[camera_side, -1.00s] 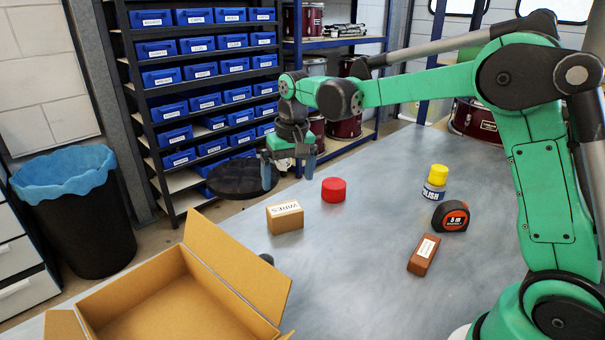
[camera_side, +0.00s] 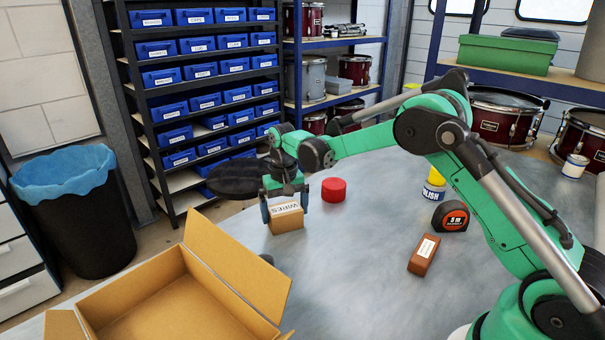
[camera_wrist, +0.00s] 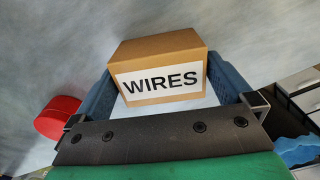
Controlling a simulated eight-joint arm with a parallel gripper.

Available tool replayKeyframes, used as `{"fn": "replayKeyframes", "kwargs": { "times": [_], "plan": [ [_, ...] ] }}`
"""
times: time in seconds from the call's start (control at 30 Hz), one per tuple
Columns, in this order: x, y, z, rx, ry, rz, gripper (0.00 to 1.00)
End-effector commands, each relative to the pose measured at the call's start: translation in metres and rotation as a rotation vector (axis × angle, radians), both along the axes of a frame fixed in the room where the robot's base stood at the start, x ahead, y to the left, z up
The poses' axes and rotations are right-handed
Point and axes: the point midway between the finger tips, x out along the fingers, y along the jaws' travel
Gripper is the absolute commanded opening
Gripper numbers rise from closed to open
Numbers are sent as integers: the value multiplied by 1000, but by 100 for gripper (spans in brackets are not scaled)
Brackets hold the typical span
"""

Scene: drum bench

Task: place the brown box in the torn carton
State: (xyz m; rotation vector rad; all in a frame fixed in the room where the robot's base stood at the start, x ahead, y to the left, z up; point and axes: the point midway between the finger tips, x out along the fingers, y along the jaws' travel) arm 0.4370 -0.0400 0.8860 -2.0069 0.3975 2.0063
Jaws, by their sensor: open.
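The brown box (camera_side: 286,220) is a small carton labelled "WIRES" that stands on the grey bench. My gripper (camera_side: 286,213) is lowered over it, open, with one blue finger on either side of the box. In the wrist view the brown box (camera_wrist: 160,66) sits between the two open fingers (camera_wrist: 163,88), with a slim gap at the left and little or none visible at the right. The torn carton (camera_side: 165,300) is a large open cardboard box with its flaps spread, at the lower left of the side view. The part of its floor that shows is empty.
A red round tin (camera_side: 334,190) stands just right of my gripper. Further right are a yellow-capped bottle (camera_side: 435,186), a tape measure (camera_side: 451,217) and a reddish-brown block (camera_side: 424,254). A small dark object (camera_side: 267,259) shows behind the carton flap.

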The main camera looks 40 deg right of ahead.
Motion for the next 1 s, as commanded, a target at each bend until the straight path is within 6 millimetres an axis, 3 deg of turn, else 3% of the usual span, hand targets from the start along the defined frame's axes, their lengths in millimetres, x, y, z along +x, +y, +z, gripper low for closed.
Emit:
{"fn": "replayKeyframes", "kwargs": {
  "times": [0.07,0.3,0.33,0.37,0.6,0.77,0.87,1.0],
  "plan": [
    [0,0,0,0,0,0,100],
    [0,0,0,0,0,0,35],
    [0,0,0,0,0,0,35],
    [0,0,0,0,0,0,26],
    [0,0,3,0,0,0,26],
    [0,0,17,0,0,0,26],
    [0,0,37,0,0,0,26],
    [0,0,83,0,0,0,26]
  ]
}}
